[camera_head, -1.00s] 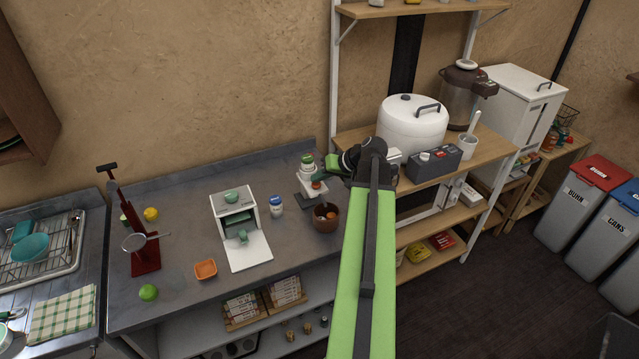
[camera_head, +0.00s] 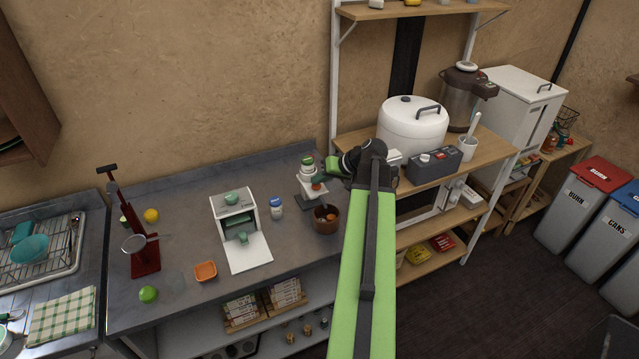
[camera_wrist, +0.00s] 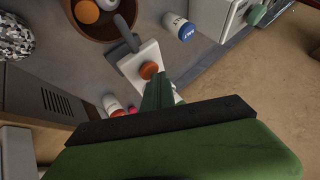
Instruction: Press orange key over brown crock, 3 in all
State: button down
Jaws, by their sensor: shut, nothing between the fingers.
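The orange key (camera_head: 316,187) is a small round button on a white dispenser (camera_head: 308,186) at the back of the grey counter. In the wrist view the orange key (camera_wrist: 149,70) shows just beyond my fingertips.
A white-and-blue bottle (camera_head: 276,208) and a white box with its door folded down (camera_head: 234,215) stand left of the dispenser. A shelf unit with a white pot (camera_head: 412,125) rises at the right.

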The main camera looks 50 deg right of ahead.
jog(key=shift+r+p, duration=0.5)
jog(key=shift+r, duration=0.2)
notch_tip(320, 180, up, 5)
jog(key=p, duration=0.5)
jog(key=shift+r, duration=0.1)
dwell(2.0)
notch_tip(320, 180, up, 4)
jog(key=p, duration=0.4)
send_over(319, 186)
jog(key=shift+s+a+f, duration=0.1)
jog(key=shift+f, duration=0.1)
jog(key=shift+f, duration=0.1)
